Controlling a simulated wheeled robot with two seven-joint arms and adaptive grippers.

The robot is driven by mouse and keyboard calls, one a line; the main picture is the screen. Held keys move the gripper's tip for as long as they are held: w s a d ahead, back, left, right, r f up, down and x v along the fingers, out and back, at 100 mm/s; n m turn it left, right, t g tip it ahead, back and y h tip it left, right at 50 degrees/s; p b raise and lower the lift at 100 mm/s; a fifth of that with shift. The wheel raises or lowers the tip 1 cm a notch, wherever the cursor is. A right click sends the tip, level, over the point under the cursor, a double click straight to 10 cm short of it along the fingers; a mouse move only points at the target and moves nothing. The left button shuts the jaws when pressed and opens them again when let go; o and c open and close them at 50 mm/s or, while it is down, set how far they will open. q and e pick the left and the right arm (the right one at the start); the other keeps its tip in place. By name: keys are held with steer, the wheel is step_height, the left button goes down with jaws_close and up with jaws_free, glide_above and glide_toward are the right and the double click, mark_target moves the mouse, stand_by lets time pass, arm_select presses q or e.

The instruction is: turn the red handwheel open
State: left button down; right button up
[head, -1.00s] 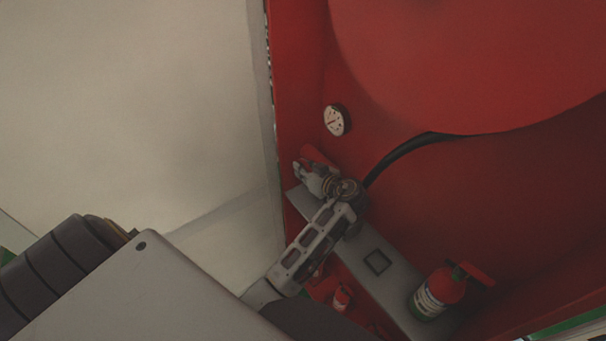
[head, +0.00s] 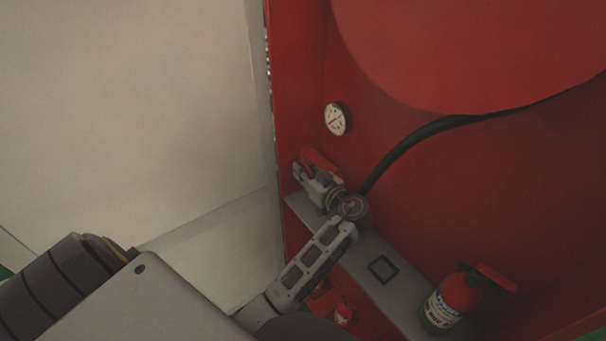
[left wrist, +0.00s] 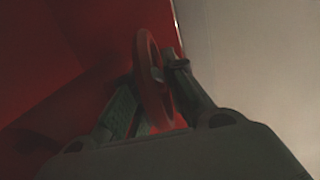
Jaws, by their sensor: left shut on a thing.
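The red handwheel (head: 319,160) is at the left inner side of the red cabinet, below the gauge; in the head view it is small and partly hidden by my gripper. My left gripper (head: 307,177) is at the wheel. In the left wrist view the handwheel (left wrist: 147,72) shows nearly edge-on as a red ring, and my left gripper (left wrist: 157,98) is shut on its rim, one finger on each side. The wheel's hub is mostly hidden. My right gripper is in neither view.
A white round gauge (head: 337,119) is above the wheel. A black hose (head: 424,133) runs from behind my wrist under a large red reel (head: 480,50). A grey shelf (head: 402,300) holds a red extinguisher (head: 457,296). A pale panel (head: 130,100) fills the left.

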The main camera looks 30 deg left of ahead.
arm_select(q)
steer(key=c, duration=1.7)
jaws_free()
steer(key=shift+o, duration=1.3)
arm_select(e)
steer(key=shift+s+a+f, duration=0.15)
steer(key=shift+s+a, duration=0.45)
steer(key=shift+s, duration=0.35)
arm_select(q)
steer(key=shift+d, duration=0.1)
steer(key=v, duration=0.7)
steer(key=shift+d, duration=0.2)
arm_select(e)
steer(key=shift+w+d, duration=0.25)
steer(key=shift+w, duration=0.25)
arm_select(q)
steer(key=shift+s, duration=0.1)
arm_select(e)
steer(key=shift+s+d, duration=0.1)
